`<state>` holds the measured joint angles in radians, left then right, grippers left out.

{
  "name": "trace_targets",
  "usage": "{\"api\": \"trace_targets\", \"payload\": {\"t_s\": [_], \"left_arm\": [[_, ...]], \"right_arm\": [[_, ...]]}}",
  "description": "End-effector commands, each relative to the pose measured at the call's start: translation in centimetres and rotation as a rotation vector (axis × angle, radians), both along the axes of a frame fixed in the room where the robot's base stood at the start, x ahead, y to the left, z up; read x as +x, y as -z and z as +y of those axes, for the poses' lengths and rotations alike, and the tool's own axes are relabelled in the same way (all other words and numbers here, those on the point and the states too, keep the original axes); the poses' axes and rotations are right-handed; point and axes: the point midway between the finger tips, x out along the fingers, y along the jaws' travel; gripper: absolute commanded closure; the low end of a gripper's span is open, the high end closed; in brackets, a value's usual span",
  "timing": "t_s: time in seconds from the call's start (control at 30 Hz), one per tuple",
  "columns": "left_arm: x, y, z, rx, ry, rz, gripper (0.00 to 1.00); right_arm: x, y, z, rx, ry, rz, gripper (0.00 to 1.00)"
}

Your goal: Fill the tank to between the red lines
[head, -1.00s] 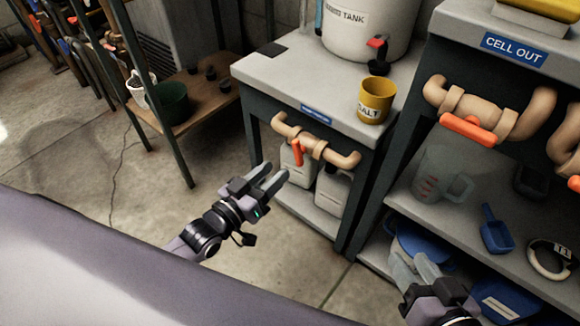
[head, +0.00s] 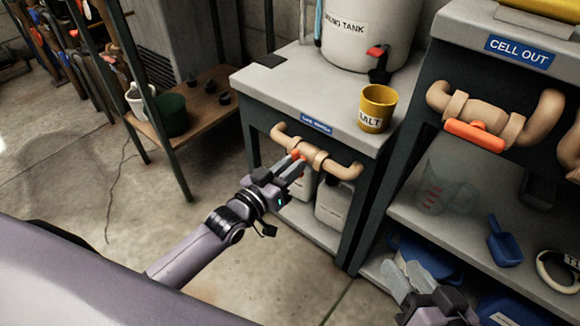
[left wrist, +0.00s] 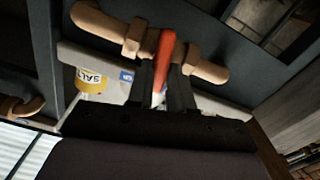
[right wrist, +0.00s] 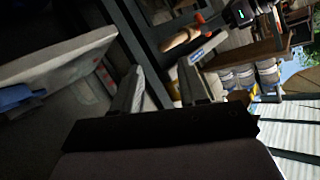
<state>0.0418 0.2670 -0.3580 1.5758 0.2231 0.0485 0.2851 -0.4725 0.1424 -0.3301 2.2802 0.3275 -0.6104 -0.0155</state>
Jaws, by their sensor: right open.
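The white tank (head: 370,30), its label partly readable as "...ING TANK", stands on the grey cabinet and is cut off at the top. No red lines show on its visible part. It has a red-handled tap (head: 377,52). A tan pipe with a valve (head: 312,154) runs across the cabinet front. My left gripper (head: 294,164) is at this valve, with its orange handle (left wrist: 165,55) between the fingers; whether they grip it is unclear. My right gripper (head: 412,282) is open and empty, low before the right-hand shelf.
A yellow SALT cup (head: 377,109) stands near the cabinet edge. The CELL OUT unit has another tan pipe with an orange handle (head: 475,136). A clear jug (head: 440,190) and blue scoop (head: 504,243) rest on the shelf below. Pale jugs (head: 334,200) stand inside the cabinet.

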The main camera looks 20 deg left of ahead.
Motion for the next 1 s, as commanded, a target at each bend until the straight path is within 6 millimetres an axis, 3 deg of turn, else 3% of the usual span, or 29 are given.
{"api": "trace_targets", "payload": {"t_s": [0.23,0.57,0.83,0.87,0.9,0.93,1.0], "left_arm": [[0.0,-0.1,0.0,0.012,0.000,-0.004,1.00],[-0.1,-0.2,-0.2,0.237,0.000,-0.085,1.00],[-0.1,0.0,-0.2,0.247,0.000,-0.090,1.00],[-0.1,0.0,-0.2,0.247,0.000,-0.090,0.77],[-0.1,0.0,-0.2,0.246,0.000,-0.090,0.64],[-0.1,0.0,-0.2,0.246,0.000,-0.090,0.57],[-0.1,0.0,-0.2,0.245,0.000,-0.089,0.57]], "right_arm": [[0.0,-0.3,0.0,-0.004,0.001,-0.003,0.57],[-0.4,-0.4,-1.7,-0.107,0.035,-0.001,0.57],[-0.4,-0.2,-1.8,-0.109,0.036,-0.002,0.57],[-0.4,-0.2,-1.7,-0.108,0.036,-0.003,0.57],[-0.4,-0.2,-1.7,-0.108,0.036,-0.003,0.57],[-0.4,-0.2,-1.7,-0.108,0.036,-0.003,0.57],[-0.4,-0.2,-1.7,-0.108,0.036,-0.003,0.57]]}}
